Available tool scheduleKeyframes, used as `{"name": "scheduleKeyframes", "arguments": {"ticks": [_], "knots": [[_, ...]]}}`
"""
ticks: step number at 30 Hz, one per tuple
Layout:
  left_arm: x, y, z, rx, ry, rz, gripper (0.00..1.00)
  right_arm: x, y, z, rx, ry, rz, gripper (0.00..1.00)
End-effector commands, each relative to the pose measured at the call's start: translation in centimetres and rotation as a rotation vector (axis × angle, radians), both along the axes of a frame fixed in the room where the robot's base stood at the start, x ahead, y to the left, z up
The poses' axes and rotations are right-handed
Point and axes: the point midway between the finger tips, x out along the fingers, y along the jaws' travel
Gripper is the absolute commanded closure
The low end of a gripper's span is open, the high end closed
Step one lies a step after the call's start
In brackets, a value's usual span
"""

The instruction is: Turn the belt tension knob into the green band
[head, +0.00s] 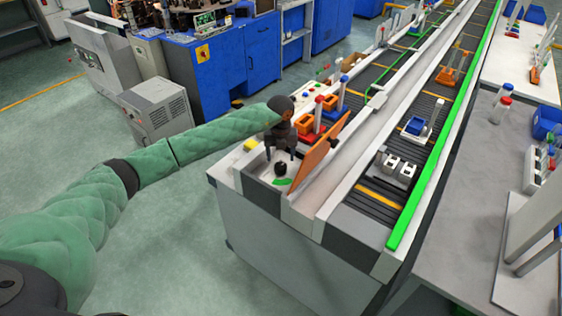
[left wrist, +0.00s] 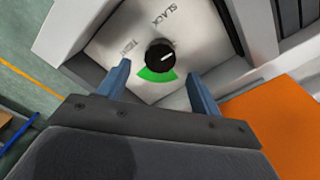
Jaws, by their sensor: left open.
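The belt tension knob (head: 281,169) is black and round, on a pale plate at the near end of the conveyor. In the left wrist view the knob (left wrist: 159,55) has a white pointer mark aimed right and slightly up, away from the green band (left wrist: 157,75). The band is an arc on the plate along the knob's lower side; "SLACK" is printed above, and a second label is at left. My left gripper (head: 281,154) is open above the knob. In the left wrist view its blue-grey fingers (left wrist: 159,70) stand either side of the knob, apart from it. My right gripper is out of view.
An orange panel (head: 320,152) stands tilted just right of the knob plate; it also shows in the left wrist view (left wrist: 272,128). Orange and red fixtures (head: 310,125) sit behind the plate. The conveyor (head: 385,185) runs to the right, carrying small parts.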

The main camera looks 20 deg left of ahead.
Motion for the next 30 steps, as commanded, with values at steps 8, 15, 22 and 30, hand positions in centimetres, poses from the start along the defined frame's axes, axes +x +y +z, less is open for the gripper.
{"name": "scheduleKeyframes", "arguments": {"ticks": [8,15,22,30], "knots": [[0.0,0.0,-3.1,-0.001,0.002,0.000,0.35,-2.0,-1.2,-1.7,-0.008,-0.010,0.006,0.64],[0.0,0.0,-4.7,-0.001,0.000,0.000,0.35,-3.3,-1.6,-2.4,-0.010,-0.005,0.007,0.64],[0.0,0.0,-5.0,-0.001,0.000,0.000,0.35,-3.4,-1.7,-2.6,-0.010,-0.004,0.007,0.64],[0.0,0.0,-4.9,-0.001,0.000,0.000,0.77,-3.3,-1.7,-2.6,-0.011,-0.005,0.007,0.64]]}}
